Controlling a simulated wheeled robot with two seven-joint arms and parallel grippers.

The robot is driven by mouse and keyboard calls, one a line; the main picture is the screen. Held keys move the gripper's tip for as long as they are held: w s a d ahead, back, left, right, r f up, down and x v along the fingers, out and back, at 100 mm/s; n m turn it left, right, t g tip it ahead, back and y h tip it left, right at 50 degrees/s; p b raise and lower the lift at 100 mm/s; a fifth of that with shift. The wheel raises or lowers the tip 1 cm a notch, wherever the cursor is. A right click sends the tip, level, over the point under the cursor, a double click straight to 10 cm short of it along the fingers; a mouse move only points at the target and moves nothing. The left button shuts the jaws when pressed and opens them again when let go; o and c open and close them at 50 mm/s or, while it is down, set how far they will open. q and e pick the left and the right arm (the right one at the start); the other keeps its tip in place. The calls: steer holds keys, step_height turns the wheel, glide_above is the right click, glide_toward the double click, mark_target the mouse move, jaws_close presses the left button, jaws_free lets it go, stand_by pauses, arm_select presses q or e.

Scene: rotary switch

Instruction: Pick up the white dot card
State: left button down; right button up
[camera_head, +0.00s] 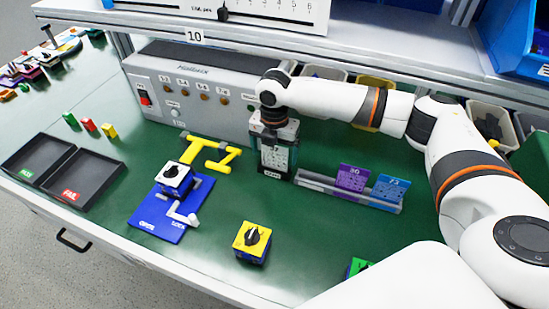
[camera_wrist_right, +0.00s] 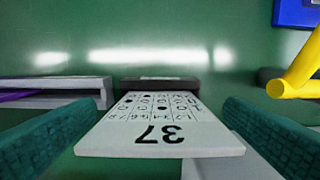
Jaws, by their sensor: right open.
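The white dot card (camera_wrist_right: 163,128), marked 37 with a grid of dots, stands in a dark holder (camera_wrist_right: 160,84) in the right wrist view. The number appears upside down there. My right gripper (camera_wrist_right: 163,118) is open, with one teal finger on each side of the card. Gaps show between the fingers and the card. In the head view my right gripper (camera_head: 276,150) points down at the left end of the grey card rack (camera_head: 385,206), and the card (camera_head: 275,158) shows partly between the fingers. My left gripper is not in view.
A purple card (camera_head: 352,178) and a blue card (camera_head: 390,188) stand in the rack to the right. A grey control box (camera_head: 190,90) stands behind. A yellow rotary switch (camera_head: 252,241) sits in front.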

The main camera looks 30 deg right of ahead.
steer(key=shift+f, duration=0.75)
steer(key=c, duration=1)
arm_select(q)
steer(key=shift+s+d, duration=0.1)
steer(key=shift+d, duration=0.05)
arm_select(e)
steer(key=shift+c, duration=0.2)
steer(key=shift+r, duration=0.15)
